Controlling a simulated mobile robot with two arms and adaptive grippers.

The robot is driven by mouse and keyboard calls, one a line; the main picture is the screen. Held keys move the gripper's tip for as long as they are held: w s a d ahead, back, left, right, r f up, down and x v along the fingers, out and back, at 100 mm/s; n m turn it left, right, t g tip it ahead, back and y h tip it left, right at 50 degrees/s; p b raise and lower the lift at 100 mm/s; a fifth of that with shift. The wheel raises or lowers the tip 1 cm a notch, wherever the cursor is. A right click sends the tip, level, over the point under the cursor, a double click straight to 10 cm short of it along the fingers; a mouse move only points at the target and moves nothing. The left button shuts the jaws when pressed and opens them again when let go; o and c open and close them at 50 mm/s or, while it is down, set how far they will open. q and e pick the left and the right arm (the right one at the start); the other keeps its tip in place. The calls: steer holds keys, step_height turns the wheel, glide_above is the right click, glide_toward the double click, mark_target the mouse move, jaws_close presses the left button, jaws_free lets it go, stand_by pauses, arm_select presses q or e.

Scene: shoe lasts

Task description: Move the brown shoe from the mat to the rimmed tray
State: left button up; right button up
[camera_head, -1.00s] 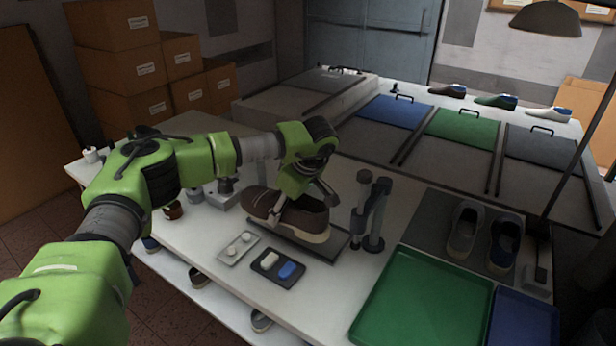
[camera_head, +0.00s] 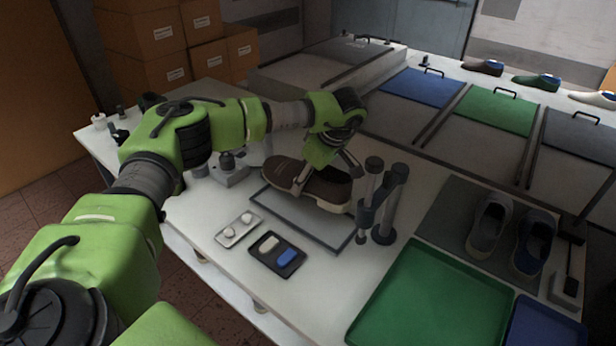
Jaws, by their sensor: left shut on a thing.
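The brown shoe (camera_head: 332,185), with a pale sole, is in the middle of the head view. My left gripper (camera_head: 326,181) is shut on it from above, at the shoe's opening. The shoe looks raised a little above a flat, dark-edged grey plate (camera_head: 290,222), and hides the plate's far part. A green rimmed tray (camera_head: 398,300) lies empty at the lower right. A dark grey mat (camera_head: 450,215) behind it bears a grey shoe (camera_head: 489,223) and a navy shoe (camera_head: 532,245). My right gripper is not in view.
A dark post stand (camera_head: 380,205) rises close to the right of the shoe, between it and the green tray. A small dish with knobs (camera_head: 238,230) and a black dish (camera_head: 277,255) lie in front. A blue tray (camera_head: 545,325) adjoins the green one.

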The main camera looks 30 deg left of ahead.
arm_select(q)
steer(key=shift+f+b, duration=0.3)
steer(key=shift+f, duration=0.5)
steer(key=shift+f+b, duration=1.15)
steer(key=shift+f, duration=0.6)
steer(key=shift+f+b, duration=0.85)
steer(key=shift+f, duration=0.6)
steer(key=shift+f+b, duration=0.35)
steer(key=shift+f, duration=0.25)
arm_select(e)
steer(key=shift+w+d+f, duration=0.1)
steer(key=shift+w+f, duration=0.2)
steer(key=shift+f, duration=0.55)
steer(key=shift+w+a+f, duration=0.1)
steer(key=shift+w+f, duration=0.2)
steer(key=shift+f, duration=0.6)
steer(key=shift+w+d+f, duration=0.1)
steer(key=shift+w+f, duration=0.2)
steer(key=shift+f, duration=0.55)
arm_select(q)
steer(key=shift+f, duration=0.15)
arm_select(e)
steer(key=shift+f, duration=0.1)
arm_select(q)
steer(key=o, duration=1.4)
steer(key=shift+d, duration=0.1)
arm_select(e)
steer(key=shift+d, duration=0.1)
